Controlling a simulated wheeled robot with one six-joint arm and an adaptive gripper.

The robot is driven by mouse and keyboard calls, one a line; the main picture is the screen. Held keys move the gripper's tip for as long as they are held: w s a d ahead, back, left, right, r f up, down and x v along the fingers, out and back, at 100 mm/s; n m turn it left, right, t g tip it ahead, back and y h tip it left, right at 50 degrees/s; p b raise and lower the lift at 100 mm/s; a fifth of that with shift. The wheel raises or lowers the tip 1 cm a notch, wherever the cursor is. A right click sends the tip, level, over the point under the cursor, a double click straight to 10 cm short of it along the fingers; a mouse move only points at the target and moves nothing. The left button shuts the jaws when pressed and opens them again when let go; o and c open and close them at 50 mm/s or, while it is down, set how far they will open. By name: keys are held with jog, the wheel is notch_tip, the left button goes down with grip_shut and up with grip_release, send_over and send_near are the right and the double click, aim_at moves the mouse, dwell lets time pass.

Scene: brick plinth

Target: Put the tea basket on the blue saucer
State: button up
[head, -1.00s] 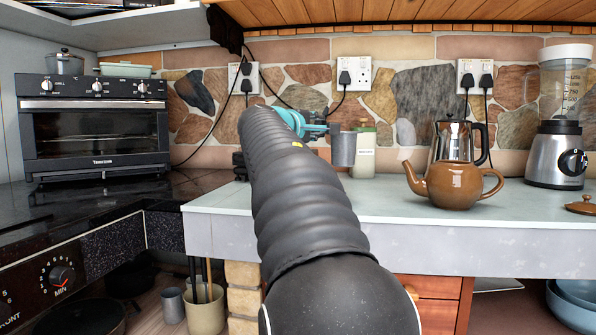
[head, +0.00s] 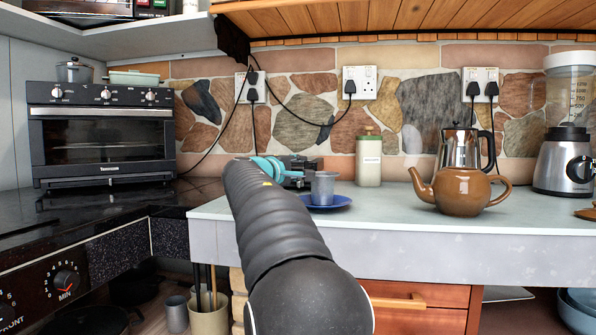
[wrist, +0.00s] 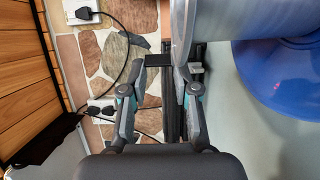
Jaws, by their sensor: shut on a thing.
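The tea basket (head: 322,188) is a small grey metal cup, upright over the blue saucer (head: 345,204) on the pale counter in the head view. I cannot tell whether its base touches the saucer. My gripper (head: 304,179) is at the basket's left side and shut on it; my arm partly hides it. In the wrist view, the basket (wrist: 235,22) fills the upper right beside my gripper's fingertips (wrist: 163,70), with the saucer (wrist: 275,75) below it. The exact contact between fingers and basket is unclear.
A cream jar (head: 368,160) stands behind the saucer. A brown teapot (head: 462,192) and a metal pot (head: 459,150) stand to the right, with a blender (head: 566,160) beyond. The counter (head: 390,212) between saucer and teapot is clear. A toaster oven (head: 101,135) is at left.

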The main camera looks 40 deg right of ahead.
jog(key=shift+f, duration=0.15)
jog(key=o, duration=1)
jog(key=shift+o, duration=0.2)
jog(key=shift+s+a, duration=0.1)
jog(key=shift+a, duration=0.05)
jog(key=b+v, duration=0.1)
jog(key=v, duration=1)
jog(key=shift+s+a, duration=0.15)
jog(key=shift+a, duration=0.2)
